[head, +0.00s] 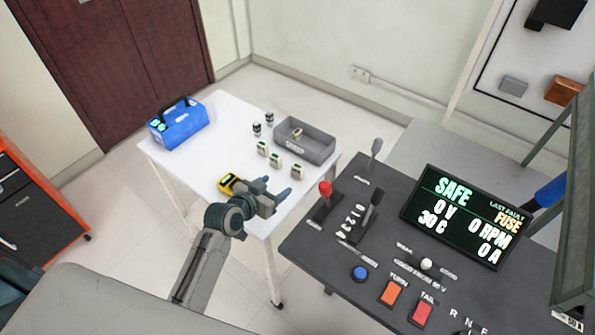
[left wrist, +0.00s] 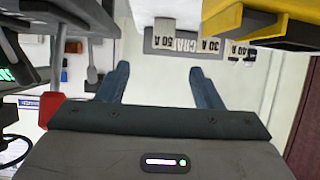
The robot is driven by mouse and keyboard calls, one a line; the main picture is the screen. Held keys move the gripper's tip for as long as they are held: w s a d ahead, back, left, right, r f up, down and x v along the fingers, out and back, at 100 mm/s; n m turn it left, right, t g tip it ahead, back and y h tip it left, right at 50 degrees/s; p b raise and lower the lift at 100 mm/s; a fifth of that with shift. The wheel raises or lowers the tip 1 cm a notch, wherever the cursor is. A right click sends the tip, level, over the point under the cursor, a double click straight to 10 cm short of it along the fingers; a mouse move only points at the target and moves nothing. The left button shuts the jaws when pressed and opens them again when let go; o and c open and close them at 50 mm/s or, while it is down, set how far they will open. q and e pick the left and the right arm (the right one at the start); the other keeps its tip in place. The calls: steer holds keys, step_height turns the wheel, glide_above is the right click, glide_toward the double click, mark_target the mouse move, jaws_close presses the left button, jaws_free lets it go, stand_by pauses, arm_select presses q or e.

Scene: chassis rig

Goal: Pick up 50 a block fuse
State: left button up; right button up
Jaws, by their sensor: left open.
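Several small pale block fuses stand on the white table (head: 222,120). The rightmost fuse (head: 298,171) has no readable label in the head view. In the left wrist view, a block fuse marked 50 A (left wrist: 167,41) shows ahead of the fingers, apart from those marked 30 A (left wrist: 208,44) and 40 A (left wrist: 238,48). Judging by their order, the 50 A one is the rightmost in the head view. My left gripper (head: 276,187) is open and empty over the table's near edge, short of the fuses; it also shows in the left wrist view (left wrist: 159,72). My right gripper is not seen.
A grey tray (head: 318,152) with one pale block inside stands behind the fuses. A yellow device (head: 228,183) lies beside my left gripper. A blue case (head: 178,126) sits at the table's left. The dark control desk (head: 340,262) with levers (head: 325,190) and a screen stands right.

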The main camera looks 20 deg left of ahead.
arm_select(q)
steer(key=p, duration=0.1)
glide_toward(296, 168)
steer(key=x, duration=0.3)
steer(key=shift+w+d+f, duration=0.1)
steer(key=shift+w+f, duration=0.1)
steer(key=shift+w+d+f+p, duration=0.1)
steer(key=shift+w+d+p, duration=0.05)
steer(key=shift+w+p, duration=0.4)
steer(key=p+x, duration=0.1)
steer(key=x, duration=0.2)
steer(key=shift+f, duration=0.15)
steer(key=shift+w+f, duration=0.3)
steer(key=shift+w, duration=0.15)
steer(key=c, duration=0.9)
steer(key=shift+c, duration=0.9)
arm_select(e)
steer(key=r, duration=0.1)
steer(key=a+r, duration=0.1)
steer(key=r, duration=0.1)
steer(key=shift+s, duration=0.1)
arm_select(q)
steer(key=shift+r, duration=0.1)
